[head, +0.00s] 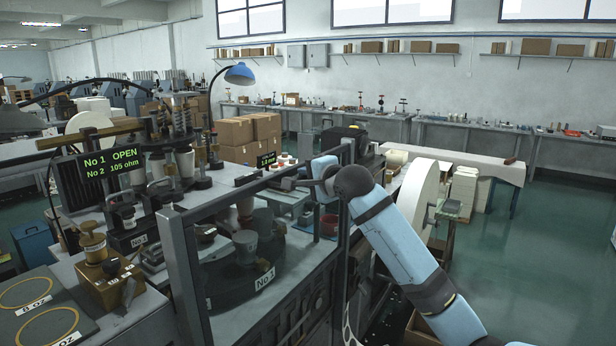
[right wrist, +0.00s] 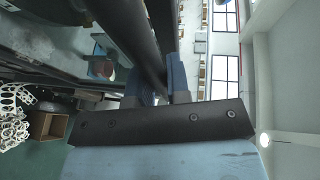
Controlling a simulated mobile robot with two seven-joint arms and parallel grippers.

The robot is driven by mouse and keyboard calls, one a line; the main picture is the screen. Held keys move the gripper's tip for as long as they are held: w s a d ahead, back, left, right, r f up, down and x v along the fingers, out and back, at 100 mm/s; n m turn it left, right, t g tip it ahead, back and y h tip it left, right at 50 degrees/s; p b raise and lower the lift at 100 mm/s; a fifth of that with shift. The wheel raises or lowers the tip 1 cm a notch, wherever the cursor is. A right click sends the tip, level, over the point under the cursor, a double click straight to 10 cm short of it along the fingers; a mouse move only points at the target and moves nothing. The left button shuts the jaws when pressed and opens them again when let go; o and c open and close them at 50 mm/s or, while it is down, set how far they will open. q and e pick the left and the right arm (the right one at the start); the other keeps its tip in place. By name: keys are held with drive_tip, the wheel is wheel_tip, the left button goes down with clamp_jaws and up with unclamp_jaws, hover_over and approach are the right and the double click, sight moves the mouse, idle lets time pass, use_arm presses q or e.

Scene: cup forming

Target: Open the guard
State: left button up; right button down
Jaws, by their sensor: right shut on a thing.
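The guard (head: 176,262) is a dark metal frame around the forming machine with the No.1 turntable (head: 262,282). Its top bars run from the front left post to the right post. My right gripper (head: 296,183) is at the top of the frame and is shut on a dark bar of the guard. In the right wrist view, the two fingers (right wrist: 164,82) sit on either side of a dark bar (right wrist: 143,35) that runs up the picture. The exact contact between fingers and bar is partly hidden. My left gripper does not show in either view.
A large white paper roll (head: 418,196) stands close to my right forearm. A cardboard box (right wrist: 47,126) lies low at the left in the right wrist view. Open green floor (head: 545,240) is at the right.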

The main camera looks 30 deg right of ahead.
wheel_tip(320, 180, down, 32)
drive_tip(key=b, duration=0.5)
drive_tip(key=c, duration=1.1)
unclamp_jaws()
drive_tip(key=s+r, duration=0.2)
drive_tip(key=s, duration=1.1)
drive_tip(key=shift+s+r+b, duration=0.25)
drive_tip(key=shift+r+b, duration=0.1)
drive_tip(key=shift+b, duration=0.05)
drive_tip(key=shift+a, duration=0.1)
